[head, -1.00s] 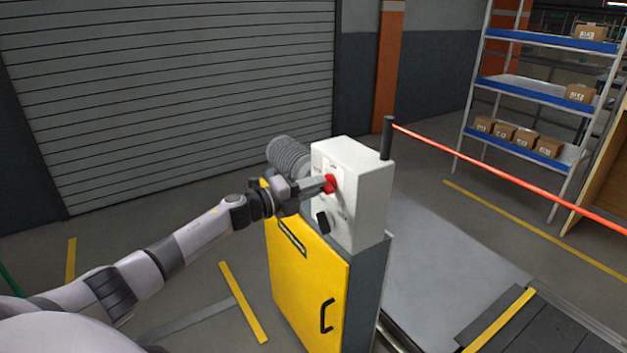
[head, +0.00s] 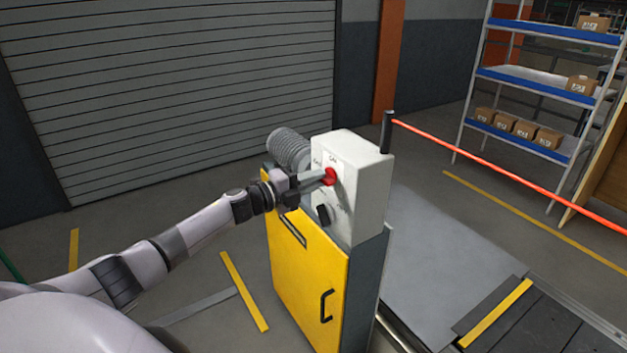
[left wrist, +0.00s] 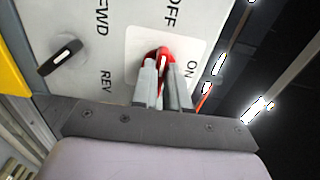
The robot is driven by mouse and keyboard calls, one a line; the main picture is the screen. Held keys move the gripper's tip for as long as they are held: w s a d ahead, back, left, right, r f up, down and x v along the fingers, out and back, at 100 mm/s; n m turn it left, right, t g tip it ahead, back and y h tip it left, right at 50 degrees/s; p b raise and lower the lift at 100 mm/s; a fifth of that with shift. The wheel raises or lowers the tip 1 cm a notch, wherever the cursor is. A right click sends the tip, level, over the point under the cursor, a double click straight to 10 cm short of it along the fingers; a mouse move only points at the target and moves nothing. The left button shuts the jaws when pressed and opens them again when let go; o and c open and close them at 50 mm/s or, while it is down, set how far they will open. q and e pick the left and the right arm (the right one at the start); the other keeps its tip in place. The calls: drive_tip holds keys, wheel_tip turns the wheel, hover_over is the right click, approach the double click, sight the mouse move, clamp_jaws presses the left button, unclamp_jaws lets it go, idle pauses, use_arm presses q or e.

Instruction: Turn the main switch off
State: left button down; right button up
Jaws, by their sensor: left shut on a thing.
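The main switch is a red rotary knob (head: 330,176) on the front of a light grey control box (head: 370,185). My left gripper (head: 325,178) is shut on this knob from the left. In the left wrist view its two fingers (left wrist: 163,80) straddle the red knob (left wrist: 163,54). The knob's white mark runs nearly upright in that picture, roughly towards the OFF label above; ON is to the right. The fingers hide the knob's lower part. My right gripper is not in view.
A black selector (head: 322,215) sits below the red knob, beside FWD and REV labels in the left wrist view. The box stands on a yellow-fronted cabinet (head: 300,275). A red barrier line (head: 480,158) runs right from a black post (head: 387,132). Shelves (head: 535,80) stand behind.

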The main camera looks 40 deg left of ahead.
use_arm(q)
drive_tip(key=c, duration=1.1)
unclamp_jaws()
drive_tip(key=shift+c, duration=0.2)
drive_tip(key=v, duration=0.7)
drive_tip(key=shift+b, duration=0.45)
drive_tip(key=shift+s+f, duration=0.1)
drive_tip(key=shift+s, duration=0.05)
